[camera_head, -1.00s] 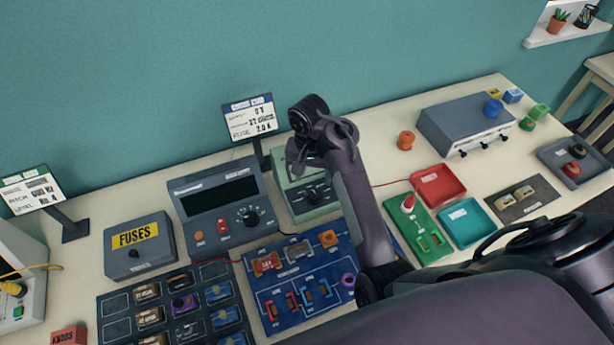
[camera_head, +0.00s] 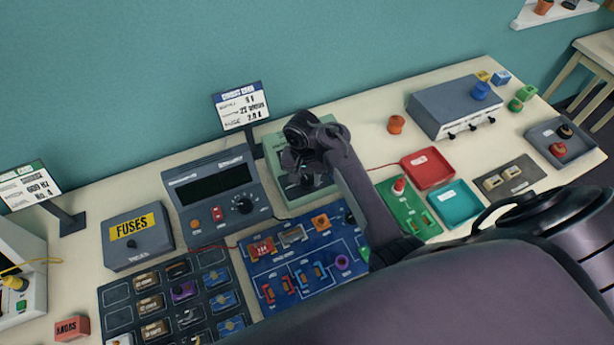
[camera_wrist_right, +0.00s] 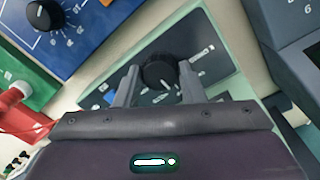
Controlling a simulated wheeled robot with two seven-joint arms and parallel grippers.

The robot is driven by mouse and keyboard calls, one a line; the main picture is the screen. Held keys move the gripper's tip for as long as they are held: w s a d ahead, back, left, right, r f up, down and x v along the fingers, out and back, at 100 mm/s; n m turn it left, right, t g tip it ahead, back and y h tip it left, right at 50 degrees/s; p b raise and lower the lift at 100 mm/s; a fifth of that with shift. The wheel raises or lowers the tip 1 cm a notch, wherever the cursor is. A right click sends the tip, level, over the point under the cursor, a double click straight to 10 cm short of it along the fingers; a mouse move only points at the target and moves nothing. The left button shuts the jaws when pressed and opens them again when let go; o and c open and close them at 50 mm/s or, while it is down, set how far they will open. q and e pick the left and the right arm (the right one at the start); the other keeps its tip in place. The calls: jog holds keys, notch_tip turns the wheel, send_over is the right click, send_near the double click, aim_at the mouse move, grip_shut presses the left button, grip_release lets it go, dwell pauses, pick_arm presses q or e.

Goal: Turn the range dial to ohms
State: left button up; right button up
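The green box (camera_head: 325,130) stands in the middle of the table. Its dark face carries a black dial (camera_wrist_right: 158,72) with printed marks around it, too small to read surely. My right gripper (camera_head: 306,182) is over this face and mostly hides the dial in the head view. In the right wrist view my right gripper (camera_wrist_right: 159,84) is open, one finger on each side of the dial; I cannot tell whether they touch it. Left of it, a grey meter (camera_head: 208,185) with a blank dark display has another black dial (camera_head: 243,204). My left gripper is not in view.
A card stand (camera_head: 240,110) is behind the green box. A blue circuit board (camera_head: 290,255) and a green board (camera_head: 410,212) lie in front. A fuses box (camera_head: 138,236) is left of the meter. Red (camera_head: 428,168) and teal (camera_head: 455,205) trays are at right.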

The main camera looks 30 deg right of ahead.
jog(key=c, duration=0.5)
jog(key=shift+o, duration=0.2)
jog(key=shift+n, duration=0.3)
jog(key=n, duration=0.2)
jog(key=shift+n, duration=2.1)
jog(key=o, duration=1)
